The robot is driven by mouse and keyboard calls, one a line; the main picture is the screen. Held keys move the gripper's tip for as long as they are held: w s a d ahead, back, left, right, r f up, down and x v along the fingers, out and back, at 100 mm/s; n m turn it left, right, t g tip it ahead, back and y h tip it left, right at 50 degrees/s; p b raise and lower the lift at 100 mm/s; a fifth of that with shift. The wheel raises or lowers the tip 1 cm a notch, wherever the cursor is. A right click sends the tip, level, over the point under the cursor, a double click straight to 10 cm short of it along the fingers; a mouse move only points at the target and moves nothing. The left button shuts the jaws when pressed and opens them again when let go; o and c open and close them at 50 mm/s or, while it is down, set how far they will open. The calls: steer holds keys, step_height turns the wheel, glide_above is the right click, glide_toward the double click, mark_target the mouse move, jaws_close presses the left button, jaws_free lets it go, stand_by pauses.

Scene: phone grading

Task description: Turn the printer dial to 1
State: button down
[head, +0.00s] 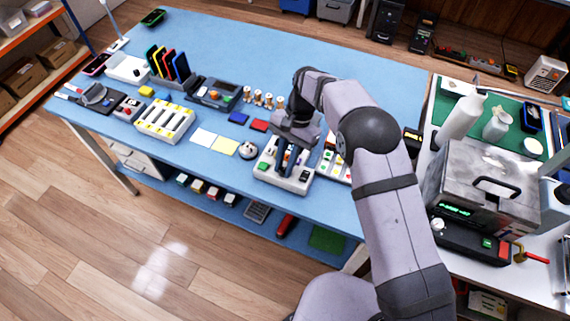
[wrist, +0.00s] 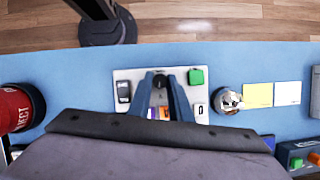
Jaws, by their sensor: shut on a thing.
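The printer (head: 283,181) is a pale box near the front edge of the blue table. In the wrist view its pale top (wrist: 134,76) carries a black dial (wrist: 159,81), a green button (wrist: 196,76) and a black switch (wrist: 123,92). My gripper (wrist: 160,74) points down over the box, its two blue-grey fingers shut on the dial, one on each side. My gripper also shows in the head view (head: 286,166), where its fingers hide the dial. The dial's pointer and number marks cannot be read.
A silver bell (wrist: 227,100) stands beside the printer, with yellow (wrist: 258,95) and white (wrist: 288,93) notes beyond it. A red container marked REJECT (wrist: 14,108) stands on the other side. A pale panel with coloured buttons (head: 333,165) is close by.

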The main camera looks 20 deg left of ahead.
mark_target(282, 168)
steer(key=n+h, duration=0.1)
steer(key=n, duration=0.1)
steer(key=n+h, duration=0.1)
steer(key=n, duration=0.2)
steer(key=shift+a+n+b, duration=0.2)
steer(key=shift+n+b, duration=0.1)
steer(key=n+h, duration=0.1)
steer(key=n, duration=0.1)
steer(key=n+t+h, duration=0.1)
steer(key=n, duration=0.2)
steer(key=shift+s+a+n, duration=0.1)
steer(key=shift+a+n, duration=0.05)
steer(key=shift+n, duration=0.15)
steer(key=shift+t, duration=0.3)
steer(key=c, duration=1.6)
jaws_free()
steer(key=shift+c, duration=0.2)
steer(key=shift+r, duration=0.15)
step_height(282, 168, up, 10)
steer(key=b, duration=0.1)
